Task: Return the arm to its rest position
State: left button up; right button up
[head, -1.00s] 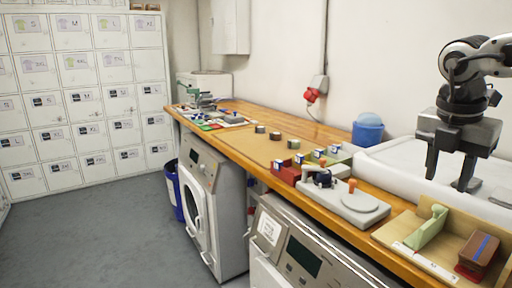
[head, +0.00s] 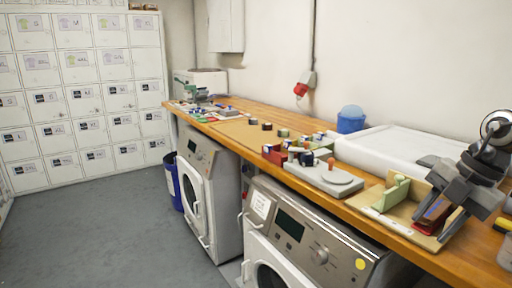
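My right gripper (head: 435,222) is at the right of the head view, tilted, with its fingers pointing down and to the left. Its two fingers stand apart. They overlap the brown and red block (head: 433,213) on the wooden tray (head: 376,213) in the picture and hide part of it. I see no sign that they are closed on it; how far above it they are is hard to tell. My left gripper and arm are not in view.
The wooden counter runs along the wall. A green block (head: 393,193) stands on the tray. Washing machines (head: 300,235) stand below. The floor is clear at left.

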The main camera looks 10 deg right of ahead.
jog(key=s+a+f+m+t+y+b, duration=0.1)
jog(key=s+a+f+m+t, duration=0.25)
jog(key=f, duration=0.45)
jog(key=s+a+f+m+t+y+b, duration=0.15)
jog(key=f+m+t, duration=0.3)
jog(key=f, duration=0.45)
jog(key=s+a+f+m+t+y, duration=0.1)
jog(key=s+a+f+m+t, duration=0.2)
jog(key=f+m, duration=0.35)
pick_arm(q)
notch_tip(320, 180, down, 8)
jog(key=b, duration=0.1)
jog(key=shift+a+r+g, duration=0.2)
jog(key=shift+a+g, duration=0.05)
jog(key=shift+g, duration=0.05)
pick_arm(e)
jog(key=s+a+f+m+g+h, duration=0.1)
jog(key=s+a+f+m, duration=0.2)
jog(key=a, duration=0.5)
jog(key=s+a+f+m+g+h, duration=0.1)
jog(key=s+a+f+m+h, duration=0.1)
jog(key=a+f, duration=0.4)
jog(key=shift+s+a+m+g, duration=0.3)
jog(key=shift+s+a+m, duration=0.55)
jog(key=shift+s+a, duration=0.25)
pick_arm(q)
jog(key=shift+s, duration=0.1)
pick_arm(e)
jog(key=shift+w, duration=0.1)
